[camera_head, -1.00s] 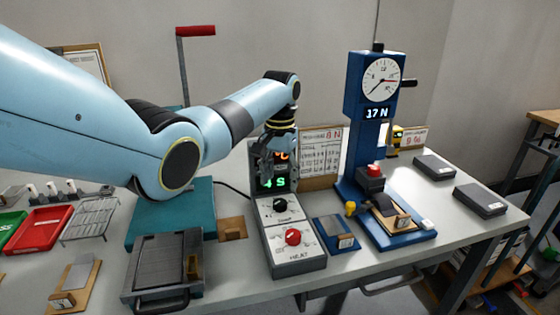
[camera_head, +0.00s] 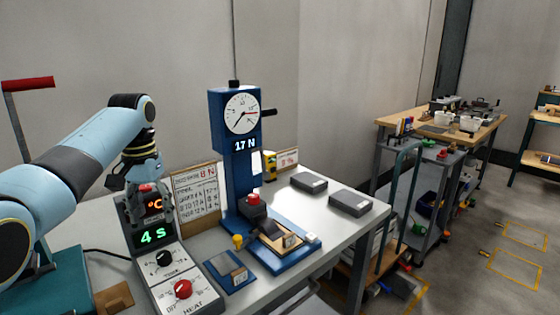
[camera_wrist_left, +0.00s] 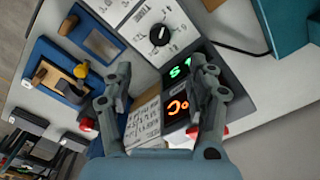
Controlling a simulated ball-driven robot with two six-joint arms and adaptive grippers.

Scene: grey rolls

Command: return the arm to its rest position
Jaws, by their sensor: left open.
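My left arm (camera_head: 90,150) is pale blue and comes in from the left in the head view. Its left gripper (camera_head: 149,207) points down in front of the heat control box (camera_head: 180,277), partly covering its display. The wrist view shows the left gripper (camera_wrist_left: 160,95) with its two fingers apart and nothing held between them. The control box display (camera_wrist_left: 180,88) shows between and behind the fingers. Whether a finger touches the box cannot be told. My right gripper is not in view.
A blue press stand (camera_head: 238,170) with a dial reading 17 N stands right of the box. A notice card (camera_head: 196,192) stands behind. Two dark grey blocks (camera_head: 309,182) (camera_head: 350,202) lie at the table's right end. Another bench (camera_head: 450,130) stands beyond, with floor between.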

